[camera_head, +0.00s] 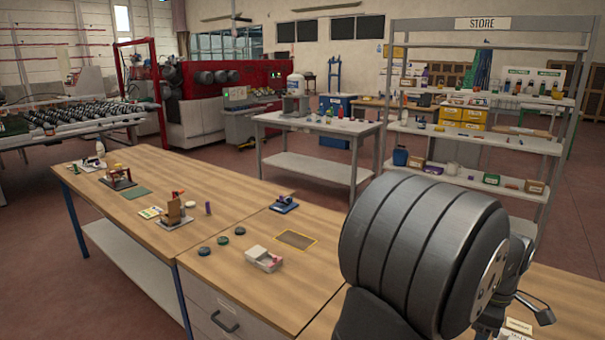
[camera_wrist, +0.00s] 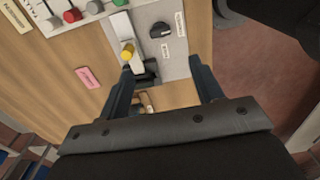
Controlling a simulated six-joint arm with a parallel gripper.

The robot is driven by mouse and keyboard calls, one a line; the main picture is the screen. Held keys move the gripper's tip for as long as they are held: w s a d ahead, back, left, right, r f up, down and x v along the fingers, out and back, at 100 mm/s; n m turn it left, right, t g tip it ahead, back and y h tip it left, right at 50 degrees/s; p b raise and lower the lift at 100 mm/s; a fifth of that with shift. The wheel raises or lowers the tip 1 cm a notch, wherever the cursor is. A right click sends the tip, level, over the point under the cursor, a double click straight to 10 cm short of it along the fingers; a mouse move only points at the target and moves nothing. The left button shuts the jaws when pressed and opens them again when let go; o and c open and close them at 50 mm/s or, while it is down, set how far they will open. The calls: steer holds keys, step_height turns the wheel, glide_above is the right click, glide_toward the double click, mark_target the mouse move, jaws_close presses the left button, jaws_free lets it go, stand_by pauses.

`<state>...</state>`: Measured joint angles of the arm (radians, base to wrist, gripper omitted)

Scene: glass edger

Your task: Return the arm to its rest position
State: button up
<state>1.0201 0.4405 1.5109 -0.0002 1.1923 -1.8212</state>
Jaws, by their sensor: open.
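My gripper (camera_wrist: 162,66) shows in the wrist view with its two dark fingers spread apart and nothing held between them. The fingers point at a grey plate (camera_wrist: 178,62) on the wooden bench, which bears a dark round part and small labels. A pale bar with a yellow knob (camera_wrist: 127,52) lies close to the left fingertip; I cannot tell whether they touch. In the head view my thick dark arm fills the right side, and the gripper is mostly hidden behind it at the lower right.
The wooden bench (camera_head: 240,200) carries a white box (camera_head: 263,259), several dark discs and small fixtures. A pink label (camera_wrist: 88,77) lies on the wood, and a light panel with coloured knobs (camera_wrist: 72,15) is at the upper left. A store shelf (camera_head: 480,142) stands behind.

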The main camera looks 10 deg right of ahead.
step_height(320, 180, down, 15)
steer(key=shift+r, duration=0.2)
steer(key=m, duration=0.8)
steer(key=shift+r+m, duration=0.1)
steer(key=shift+m, duration=0.3)
steer(key=m, duration=0.3)
steer(key=shift+m, duration=2.7)
